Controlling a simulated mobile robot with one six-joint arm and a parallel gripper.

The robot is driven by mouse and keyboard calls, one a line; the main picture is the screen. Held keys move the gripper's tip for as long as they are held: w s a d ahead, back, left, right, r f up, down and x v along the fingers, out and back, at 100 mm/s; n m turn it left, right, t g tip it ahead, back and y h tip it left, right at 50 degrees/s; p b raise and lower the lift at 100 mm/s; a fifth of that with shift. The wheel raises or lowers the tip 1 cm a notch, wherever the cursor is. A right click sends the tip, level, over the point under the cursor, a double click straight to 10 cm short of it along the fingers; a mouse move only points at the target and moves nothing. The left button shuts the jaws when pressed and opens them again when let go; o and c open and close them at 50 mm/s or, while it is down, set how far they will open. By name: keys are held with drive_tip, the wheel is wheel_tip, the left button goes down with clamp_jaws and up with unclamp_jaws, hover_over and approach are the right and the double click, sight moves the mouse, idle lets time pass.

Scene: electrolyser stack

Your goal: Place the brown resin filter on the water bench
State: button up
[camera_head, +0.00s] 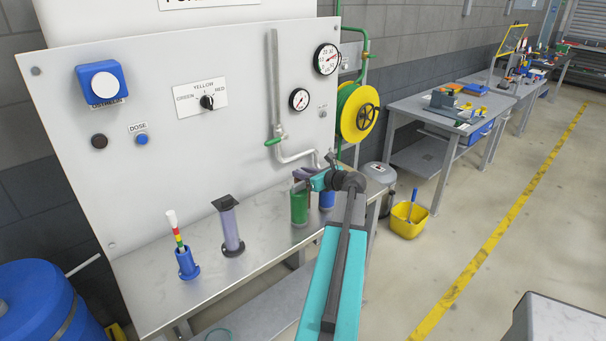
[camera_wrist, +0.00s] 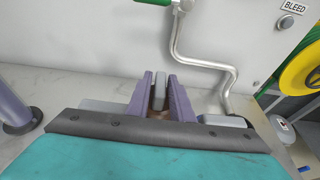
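The water bench (camera_head: 205,290) is the grey steel bench along the large panel. My gripper (camera_head: 306,179) is over its right end; in the wrist view its two purple-grey fingers (camera_wrist: 160,97) point towards the panel. A narrow grey piece and a small brown patch (camera_wrist: 157,116) show between the fingers. The brown may belong to the resin filter, but its shape is mostly hidden. I cannot tell whether the fingers press on it. In the head view no brown filter stands out clearly.
A green cylinder (camera_head: 299,207) and a blue one (camera_head: 327,200) show by my gripper. A purple-grey column (camera_head: 230,228) and a blue holder with a striped stick (camera_head: 186,262) stand further left. A bent pipe (camera_wrist: 205,62) is close ahead. Bare bench lies between column and green cylinder.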

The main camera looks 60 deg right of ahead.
drive_tip(key=shift+r, duration=0.2)
drive_tip(key=shift+s+a, duration=0.15)
drive_tip(key=shift+s, duration=0.2)
drive_tip(key=b+v, duration=0.3)
drive_tip(key=v, duration=0.8)
drive_tip(key=shift+s, duration=0.15)
